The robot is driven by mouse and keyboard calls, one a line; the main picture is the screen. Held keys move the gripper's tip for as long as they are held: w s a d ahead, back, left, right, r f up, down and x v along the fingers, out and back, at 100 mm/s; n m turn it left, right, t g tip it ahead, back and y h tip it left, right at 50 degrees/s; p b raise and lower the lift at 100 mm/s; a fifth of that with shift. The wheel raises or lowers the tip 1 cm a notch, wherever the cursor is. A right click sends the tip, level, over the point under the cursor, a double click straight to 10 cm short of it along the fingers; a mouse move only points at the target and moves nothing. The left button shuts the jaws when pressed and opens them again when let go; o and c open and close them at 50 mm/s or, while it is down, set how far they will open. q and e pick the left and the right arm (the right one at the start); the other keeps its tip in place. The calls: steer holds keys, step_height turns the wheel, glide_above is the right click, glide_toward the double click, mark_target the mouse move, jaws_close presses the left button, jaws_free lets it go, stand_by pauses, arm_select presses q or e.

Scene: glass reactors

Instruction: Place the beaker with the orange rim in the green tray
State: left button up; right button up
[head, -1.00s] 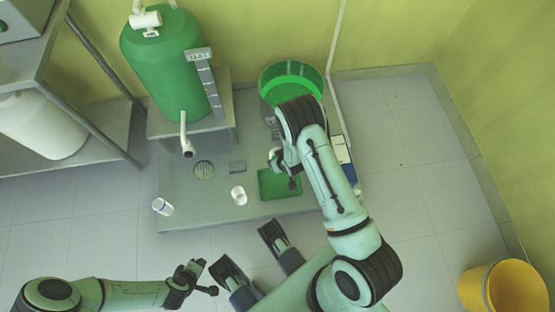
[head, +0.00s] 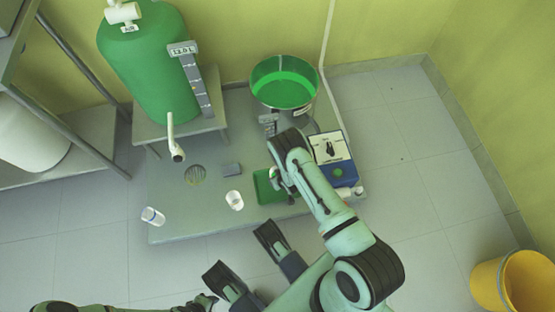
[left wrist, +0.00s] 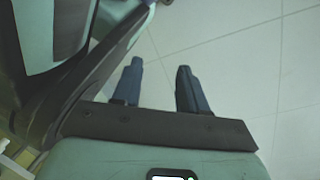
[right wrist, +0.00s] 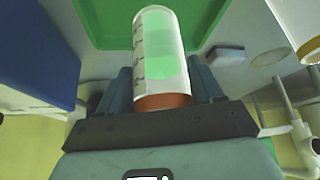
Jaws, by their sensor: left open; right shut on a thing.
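My right gripper (right wrist: 162,92) is shut on the beaker with the orange rim (right wrist: 154,55), a clear graduated cylinder shape whose orange end sits between the fingers. Behind it in the right wrist view lies the green tray (right wrist: 100,22). In the head view the tray (head: 263,192) lies flat on the grey platform, partly covered by my right gripper (head: 279,184); the held beaker is mostly hidden there. A gap between beaker and tray is hard to judge. My left gripper (left wrist: 159,82) is open and empty above the floor, at the bottom edge of the head view.
A small grey block (head: 231,169), a blue device with a dial (head: 336,172) and a green basin (head: 284,88) are close by. A green tank (head: 150,65) stands behind.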

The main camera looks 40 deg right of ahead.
steer(key=shift+f+b, duration=0.65)
steer(key=shift+f, duration=1.35)
arm_select(q)
steer(key=s, duration=0.1)
steer(key=s+f+g, duration=0.1)
steer(key=s, duration=0.1)
steer(key=shift+a+f, duration=0.2)
arm_select(e)
steer(key=shift+f, duration=0.15)
steer(key=o, duration=1.1)
